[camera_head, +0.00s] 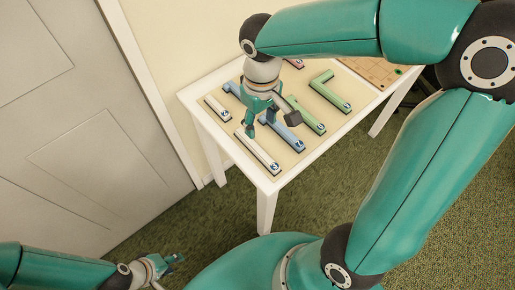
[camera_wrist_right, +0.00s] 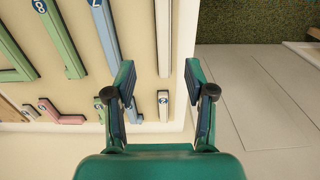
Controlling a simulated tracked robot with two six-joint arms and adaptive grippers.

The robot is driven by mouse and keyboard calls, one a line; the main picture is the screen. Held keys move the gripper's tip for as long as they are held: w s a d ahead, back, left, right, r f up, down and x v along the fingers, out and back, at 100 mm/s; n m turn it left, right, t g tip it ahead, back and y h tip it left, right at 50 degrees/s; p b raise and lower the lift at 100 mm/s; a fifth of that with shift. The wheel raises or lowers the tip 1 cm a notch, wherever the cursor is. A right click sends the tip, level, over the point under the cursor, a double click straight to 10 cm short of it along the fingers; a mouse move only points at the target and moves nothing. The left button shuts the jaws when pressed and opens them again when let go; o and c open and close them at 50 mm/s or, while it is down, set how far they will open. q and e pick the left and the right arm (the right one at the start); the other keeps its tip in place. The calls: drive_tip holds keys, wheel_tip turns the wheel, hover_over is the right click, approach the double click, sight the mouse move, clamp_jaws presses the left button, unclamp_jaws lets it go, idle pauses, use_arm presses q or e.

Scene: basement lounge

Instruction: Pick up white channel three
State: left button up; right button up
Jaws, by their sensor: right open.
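A long white channel (camera_head: 257,150) lies along the left front part of the white table; the number on its near end is too small to read surely. It also shows in the right wrist view (camera_wrist_right: 163,38), running up out of the picture. A short white channel (camera_head: 217,108) lies farther back; its label in the right wrist view (camera_wrist_right: 163,104) looks like a 2. My right gripper (camera_head: 270,122) is above the table, open and empty. In the right wrist view its fingers (camera_wrist_right: 160,66) stand either side of the white channels' line. My left gripper (camera_head: 166,264) is low at lower left, off the table.
Blue channels (camera_head: 283,133), green channels (camera_head: 330,92) and a pink channel (camera_head: 296,63) lie close by on the white table (camera_head: 262,182). A tan board (camera_head: 370,70) lies at the table's right end. A wall and a grey door (camera_head: 90,120) are at the left.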

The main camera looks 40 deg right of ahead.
hover_over(256, 148)
drive_tip(key=f, duration=0.6)
drive_tip(key=shift+s+d+b, duration=0.3)
drive_tip(key=shift+s+d, duration=0.05)
drive_tip(key=shift+d, duration=0.05)
drive_tip(key=shift+w+a+f, duration=0.15)
drive_tip(key=shift+w+f, duration=0.05)
drive_tip(key=shift+f, duration=1.15)
drive_tip(key=shift+w+a+f, duration=0.15)
drive_tip(key=shift+f, duration=1.15)
drive_tip(key=shift+c, duration=0.3)
clamp_jaws()
